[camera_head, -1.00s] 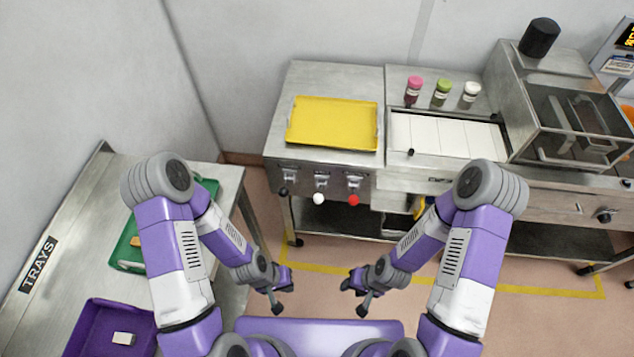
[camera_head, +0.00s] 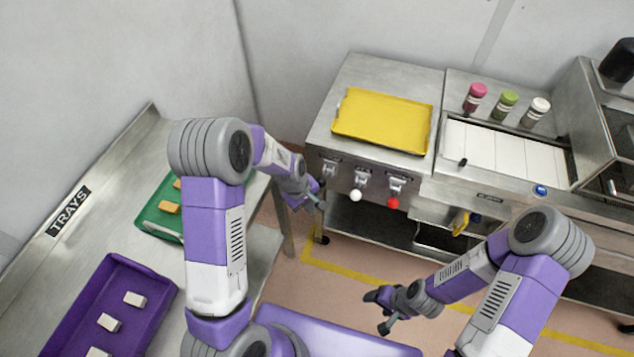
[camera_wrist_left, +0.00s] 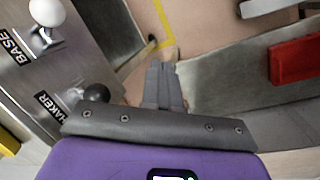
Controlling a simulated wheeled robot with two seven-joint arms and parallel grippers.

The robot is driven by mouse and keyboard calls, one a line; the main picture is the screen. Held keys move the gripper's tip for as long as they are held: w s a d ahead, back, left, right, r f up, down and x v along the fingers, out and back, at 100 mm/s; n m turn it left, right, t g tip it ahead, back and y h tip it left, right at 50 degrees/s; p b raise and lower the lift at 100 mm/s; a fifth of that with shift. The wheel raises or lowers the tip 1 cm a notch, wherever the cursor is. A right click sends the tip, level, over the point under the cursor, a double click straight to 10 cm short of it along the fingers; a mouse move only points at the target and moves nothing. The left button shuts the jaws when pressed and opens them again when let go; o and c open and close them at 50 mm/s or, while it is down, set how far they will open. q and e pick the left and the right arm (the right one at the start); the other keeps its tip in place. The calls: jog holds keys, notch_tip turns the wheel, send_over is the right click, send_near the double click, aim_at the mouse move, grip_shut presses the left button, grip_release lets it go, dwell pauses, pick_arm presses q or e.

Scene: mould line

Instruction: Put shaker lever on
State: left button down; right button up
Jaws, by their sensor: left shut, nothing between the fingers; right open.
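The shaker lever's black knob (camera_wrist_left: 97,93) shows in the left wrist view beside a partly hidden label reading "HAKER". In the head view this knob is hidden by my left gripper (camera_head: 317,200). My left gripper is shut and empty, at the left end of the lever row. Its closed fingers (camera_wrist_left: 165,85) are just right of the black knob in the left wrist view; I cannot tell whether they touch it. The lever's up or down position is unclear. My right gripper (camera_head: 373,312) is open and empty, low over the floor.
A white-knobbed base lever (camera_head: 355,195) and a red-knobbed lever (camera_head: 392,203) are close by on the same front. A yellow tray (camera_head: 384,119) lies on top of the machine. The trays table (camera_head: 120,180) holds purple (camera_head: 62,317) and green (camera_head: 150,217) trays.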

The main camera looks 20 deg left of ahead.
pick_arm(q)
jog(key=w+a+r+n+b, duration=0.2)
jog(key=w+r+n, duration=0.3)
jog(key=r, duration=0.4)
notch_tip(320, 180, up, 8)
jog(key=n+t+b, duration=0.1)
jog(key=n+b, duration=0.1)
send_over(319, 180)
jog(key=s+a, duration=0.3)
jog(key=shift+a, duration=0.2)
pick_arm(e)
notch_tip(319, 180, down, 5)
jog(key=shift+r, duration=0.15)
pick_arm(q)
jog(key=shift+f, duration=0.15)
jog(key=b+x, duration=0.3)
jog(key=x, duration=1.1)
jog(key=shift+s+b, duration=0.1)
jog(key=shift+b, duration=0.3)
pick_arm(e)
notch_tip(319, 180, down, 4)
jog(key=shift+f, duration=0.1)
